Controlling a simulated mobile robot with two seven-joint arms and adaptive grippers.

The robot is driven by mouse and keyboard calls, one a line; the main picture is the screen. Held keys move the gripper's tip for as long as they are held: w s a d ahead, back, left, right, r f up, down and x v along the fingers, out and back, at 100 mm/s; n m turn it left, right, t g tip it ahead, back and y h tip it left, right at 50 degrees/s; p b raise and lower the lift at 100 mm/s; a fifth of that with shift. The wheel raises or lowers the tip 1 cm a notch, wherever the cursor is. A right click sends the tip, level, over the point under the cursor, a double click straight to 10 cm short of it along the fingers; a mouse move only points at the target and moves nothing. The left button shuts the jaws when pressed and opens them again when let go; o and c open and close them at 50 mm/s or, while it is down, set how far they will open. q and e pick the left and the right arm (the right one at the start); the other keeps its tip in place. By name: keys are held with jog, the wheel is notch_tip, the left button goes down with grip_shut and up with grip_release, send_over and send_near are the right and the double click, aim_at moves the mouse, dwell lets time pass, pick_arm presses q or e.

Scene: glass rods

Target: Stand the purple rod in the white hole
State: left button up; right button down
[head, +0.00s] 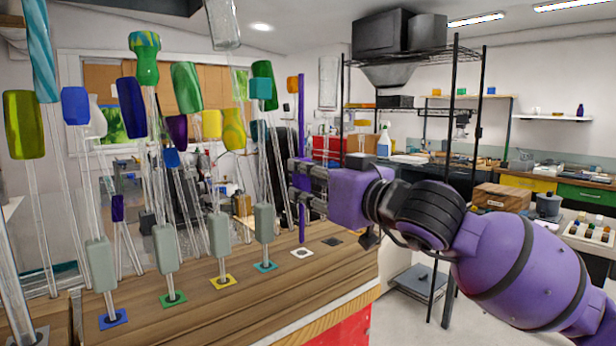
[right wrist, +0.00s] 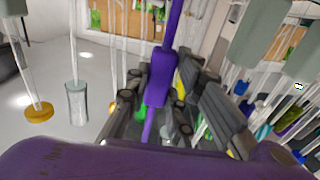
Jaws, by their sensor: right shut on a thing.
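The purple rod (head: 301,115) is thin and upright, with a thicker sleeve around its middle. My right gripper (head: 300,185) is shut on that sleeve and comes in from the right. The white hole (head: 302,253) is a dark opening in a white square on the wooden bench top. In the head view the rod's lower end shows just above the white square, apart from it. In the right wrist view the purple rod (right wrist: 160,85) runs between the fingers, and its lower end is partly hidden. My left gripper is not in view.
Glass rods with grey sleeves stand in the blue (head: 121,318), green (head: 181,299), yellow (head: 231,280) and teal (head: 273,266) squares, left of the white one. A black square (head: 332,241) to the right is empty. Many coloured-topped glass rods crowd behind and left.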

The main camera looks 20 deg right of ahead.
aim_at(303, 216)
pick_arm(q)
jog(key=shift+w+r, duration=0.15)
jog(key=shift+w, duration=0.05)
pick_arm(e)
jog(key=shift+f, duration=0.15)
jog(key=shift+f+b, duration=3)
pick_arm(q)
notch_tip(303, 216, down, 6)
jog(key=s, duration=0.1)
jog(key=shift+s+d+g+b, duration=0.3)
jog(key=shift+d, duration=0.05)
pick_arm(e)
jog(key=shift+f, duration=0.2)
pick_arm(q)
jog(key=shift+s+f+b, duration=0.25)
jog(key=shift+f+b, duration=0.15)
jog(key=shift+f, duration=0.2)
pick_arm(e)
jog(key=shift+f, duration=0.35)
jog(key=c, duration=1.5)
grip_release()
